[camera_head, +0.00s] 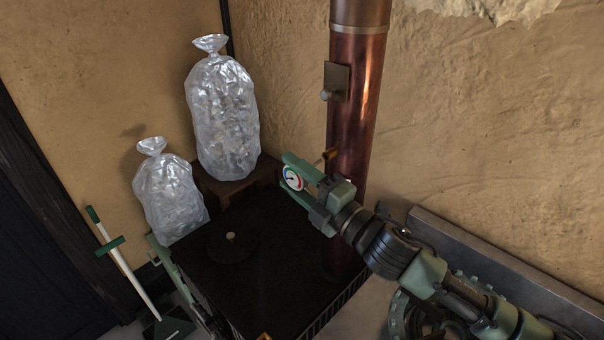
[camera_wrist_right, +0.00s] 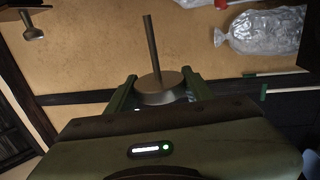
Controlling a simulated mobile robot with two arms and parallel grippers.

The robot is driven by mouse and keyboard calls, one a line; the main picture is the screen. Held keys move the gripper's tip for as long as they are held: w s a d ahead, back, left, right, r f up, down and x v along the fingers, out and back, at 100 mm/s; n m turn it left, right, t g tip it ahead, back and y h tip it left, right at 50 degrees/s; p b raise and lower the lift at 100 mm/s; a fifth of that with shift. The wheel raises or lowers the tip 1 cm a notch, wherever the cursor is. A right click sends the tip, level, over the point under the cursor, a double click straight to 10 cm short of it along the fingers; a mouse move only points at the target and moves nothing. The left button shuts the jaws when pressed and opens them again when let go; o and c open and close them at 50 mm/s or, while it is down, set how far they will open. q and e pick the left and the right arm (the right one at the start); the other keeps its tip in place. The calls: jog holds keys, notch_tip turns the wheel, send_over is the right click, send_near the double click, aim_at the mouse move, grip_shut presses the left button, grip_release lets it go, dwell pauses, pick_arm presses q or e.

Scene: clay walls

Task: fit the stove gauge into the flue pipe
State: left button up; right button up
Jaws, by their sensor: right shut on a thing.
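The stove gauge (camera_head: 292,178) has a round white dial with coloured bands. My right gripper (camera_head: 306,183) is shut on it, with the dial facing the head camera. In the right wrist view the gauge (camera_wrist_right: 160,97) is a dark disc between the green fingers (camera_wrist_right: 160,82), and its thin stem points up in the picture, free of contact. The copper flue pipe (camera_head: 352,125) stands upright behind the gripper. A small brass fitting (camera_head: 330,154) sticks out of its left side, just above and right of the gauge. The gauge appears apart from it. My left gripper is not identifiable.
The black stove top (camera_head: 270,275) lies below, with a round knobbed lid (camera_head: 232,248). A plate with a knob (camera_head: 337,80) sits higher on the pipe. Two filled clear bags (camera_head: 223,115) (camera_head: 170,195) stand at the left. A green-handled tool (camera_head: 120,265) leans left of the stove.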

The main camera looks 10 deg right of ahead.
jog(key=w+d, duration=0.4)
jog(key=d, duration=0.2)
jog(key=shift+w+d, duration=0.2)
jog(key=shift+d, duration=0.15)
dwell(2.6)
jog(key=o, duration=1.5)
jog(key=b, duration=0.4)
send_near(322, 159)
jog(key=shift+x, duration=1.15)
jog(key=shift+w+d, duration=0.1)
jog(key=shift+d, duration=0.05)
jog(key=shift+f, duration=0.1)
